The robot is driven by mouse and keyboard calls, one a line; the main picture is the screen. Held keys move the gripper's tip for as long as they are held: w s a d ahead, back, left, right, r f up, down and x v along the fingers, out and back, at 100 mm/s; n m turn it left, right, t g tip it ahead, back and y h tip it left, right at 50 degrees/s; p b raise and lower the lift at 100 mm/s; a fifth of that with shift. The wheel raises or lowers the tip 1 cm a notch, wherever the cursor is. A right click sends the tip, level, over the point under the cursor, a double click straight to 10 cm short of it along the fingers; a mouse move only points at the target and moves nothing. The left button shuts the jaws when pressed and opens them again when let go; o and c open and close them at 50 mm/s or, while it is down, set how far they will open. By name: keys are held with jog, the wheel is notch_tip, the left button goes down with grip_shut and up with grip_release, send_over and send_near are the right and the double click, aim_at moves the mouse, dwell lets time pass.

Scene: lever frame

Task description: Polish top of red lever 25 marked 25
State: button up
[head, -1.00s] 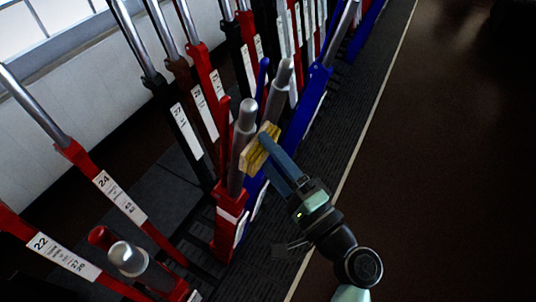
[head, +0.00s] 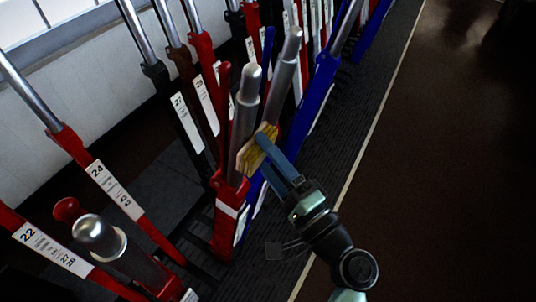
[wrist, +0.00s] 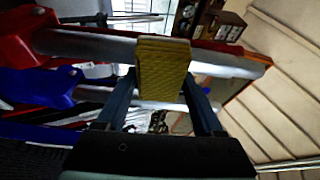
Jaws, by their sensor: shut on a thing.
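A lever with a bare steel top (head: 244,112) and a red lower part (head: 229,205) stands upright mid-picture in the head view; I cannot read a 25 on it. My gripper (head: 268,150) is shut on a yellow pad (head: 257,152), right of the lower steel, just above the red part. The pad overlaps the steel's edge; touching is hard to tell. In the wrist view the pad (wrist: 163,70) sits between my fingers, in front of a steel shaft (wrist: 95,45) running from a red part (wrist: 28,36). The pad hides part of the shaft.
A blue lever (head: 313,105) with a steel top (head: 284,75) beside it stands close on the right. Red lever 24 (head: 100,172) and lever 22 (head: 50,246) lean at left. Black lever 27 (head: 175,105) is behind. Open floor (head: 450,180) lies right.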

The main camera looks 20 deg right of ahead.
jog(key=shift+w+a+f, duration=0.1)
jog(key=shift+f, duration=0.45)
jog(key=shift+r, duration=0.1)
jog(key=s+d+f+b, duration=0.1)
jog(key=s+d+b, duration=0.1)
jog(key=s+d, duration=0.1)
jog(key=shift+s+d, duration=0.4)
jog(key=shift+s, duration=0.45)
jog(key=shift+s+f, duration=0.1)
jog(key=shift+f, duration=0.05)
jog(key=shift+s+d+f+b, duration=0.25)
jog(key=shift+s+d+b, duration=0.35)
jog(key=shift+s+d, duration=0.4)
jog(key=shift+a, duration=0.15)
jog(key=w+a+r, duration=0.1)
jog(key=w+a, duration=0.3)
jog(key=w, duration=0.1)
jog(key=shift+w+r+p, duration=0.15)
jog(key=shift+r+p, duration=0.05)
jog(key=shift+p, duration=0.2)
